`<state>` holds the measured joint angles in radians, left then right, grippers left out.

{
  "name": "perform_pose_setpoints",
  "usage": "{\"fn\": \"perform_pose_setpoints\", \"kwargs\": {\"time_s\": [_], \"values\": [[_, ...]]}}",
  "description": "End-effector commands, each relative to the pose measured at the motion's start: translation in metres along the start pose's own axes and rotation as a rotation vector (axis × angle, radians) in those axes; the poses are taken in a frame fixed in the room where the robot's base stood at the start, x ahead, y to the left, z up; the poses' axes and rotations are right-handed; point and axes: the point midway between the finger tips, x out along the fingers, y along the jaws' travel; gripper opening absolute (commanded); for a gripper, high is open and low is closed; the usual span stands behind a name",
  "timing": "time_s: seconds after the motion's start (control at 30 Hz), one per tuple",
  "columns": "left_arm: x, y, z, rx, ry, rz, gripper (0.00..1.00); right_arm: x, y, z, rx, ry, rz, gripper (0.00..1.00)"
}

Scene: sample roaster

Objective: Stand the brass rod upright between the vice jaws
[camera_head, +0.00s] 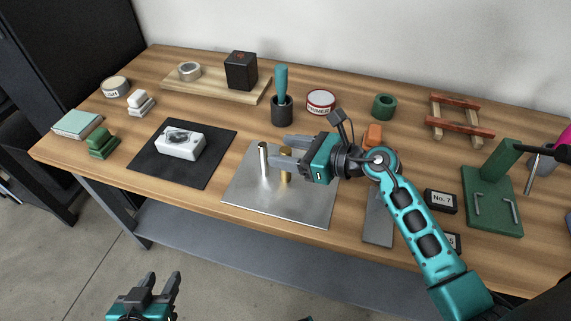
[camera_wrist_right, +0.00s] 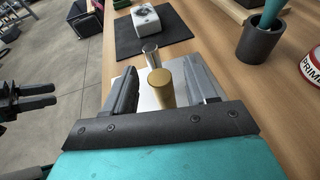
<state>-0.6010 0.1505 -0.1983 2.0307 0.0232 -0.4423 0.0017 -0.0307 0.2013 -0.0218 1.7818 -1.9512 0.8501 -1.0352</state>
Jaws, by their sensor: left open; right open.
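The brass rod (camera_head: 286,165) stands upright on a bright metal plate (camera_head: 310,205). A silver rod (camera_head: 263,158) stands just beside it; it also shows in the right wrist view (camera_wrist_right: 150,54). My right gripper (camera_head: 271,152) is open and level above the plate. In the right wrist view the brass rod (camera_wrist_right: 161,88) is between its fingers, with gaps at both sides. My left gripper (camera_head: 164,278) is open and empty, low in front of the table. A white block with a grey insert (camera_head: 181,145) lies on a black mat; I cannot tell if it is the vice.
A dark cup with a teal-handled tool (camera_head: 282,108) stands behind the plate. A green stand (camera_head: 493,200) and a label block reading No. 7 (camera_head: 440,201) are at the right. Green blocks (camera_head: 102,143) are at the left. Bare wood lies between mat and plate.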

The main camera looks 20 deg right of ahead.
Motion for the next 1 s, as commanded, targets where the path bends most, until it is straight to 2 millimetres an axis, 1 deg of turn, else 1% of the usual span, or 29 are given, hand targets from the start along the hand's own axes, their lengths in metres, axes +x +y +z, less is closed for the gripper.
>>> {"fn": "perform_pose_setpoints", "kwargs": {"time_s": [0.03,0.1,0.3,0.37,0.9,1.0], "values": [[0.0003,0.0002,0.0001,0.0,0.0,0.001,0.43,0.0049,0.0001,0.0005,0.0,-0.002,0.001,0.57],[0.0,0.0006,-0.0009,0.0,0.002,0.002,0.43,0.0077,0.0002,0.0,0.0,0.0,0.001,0.57],[-0.0006,0.0027,-0.0034,0.0,0.007,0.006,0.43,0.0078,0.0002,0.0,-0.001,0.001,0.001,0.57],[-0.0006,0.0031,-0.0035,0.0,0.007,0.007,0.43,0.0077,0.0002,0.0,-0.001,0.001,0.001,0.52],[-0.0005,0.0032,-0.0036,-0.001,0.008,0.007,0.43,0.0074,0.0,0.0,-0.001,0.001,0.0,0.0],[-0.0005,0.003,-0.0036,-0.001,0.008,0.007,0.43,0.0073,0.0001,0.0,-0.001,0.001,0.001,0.0]]}}
